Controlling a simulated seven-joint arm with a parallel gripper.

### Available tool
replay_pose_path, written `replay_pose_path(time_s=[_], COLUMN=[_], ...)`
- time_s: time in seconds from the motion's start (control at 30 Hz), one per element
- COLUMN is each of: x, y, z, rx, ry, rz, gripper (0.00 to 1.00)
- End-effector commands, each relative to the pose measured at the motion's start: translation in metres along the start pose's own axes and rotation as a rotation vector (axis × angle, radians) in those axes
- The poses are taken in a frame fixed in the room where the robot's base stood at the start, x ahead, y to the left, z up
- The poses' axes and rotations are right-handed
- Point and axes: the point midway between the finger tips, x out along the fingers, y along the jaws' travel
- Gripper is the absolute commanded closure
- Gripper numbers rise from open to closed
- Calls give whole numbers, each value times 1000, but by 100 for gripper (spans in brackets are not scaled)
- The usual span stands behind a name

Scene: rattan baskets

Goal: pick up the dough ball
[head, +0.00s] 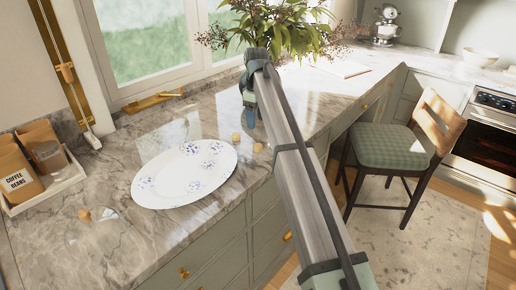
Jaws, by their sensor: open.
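Two small pale yellow lumps sit on the marble counter beside the plate's right rim. One lump (236,137) is at the plate's upper right edge, and the other lump (258,147) is a little nearer the counter's front edge. Either could be the dough ball; they are too small to tell apart. My gripper (250,122) points down over the counter, just beyond and above the lumps, apart from both. It is open, and nothing shows between its fingers, which are small and partly hidden by my arm.
A large white oval plate with blue flowers (175,185) lies left of the lumps. A clear glass lid (97,232) and a tray of coffee bags (48,192) are farther left. A leafy plant (285,25) stands behind my gripper. A chair (388,150) stands on the floor at right.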

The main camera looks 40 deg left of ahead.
Motion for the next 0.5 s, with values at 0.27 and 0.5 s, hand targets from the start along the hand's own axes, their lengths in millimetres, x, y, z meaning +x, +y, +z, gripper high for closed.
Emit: replay_pose_path(time_s=[0.27,0.5], x=[47,58], y=[0,1], z=[1,1], rx=[0,0], ry=[0,0], rz=[0,1], gripper=[35,35])
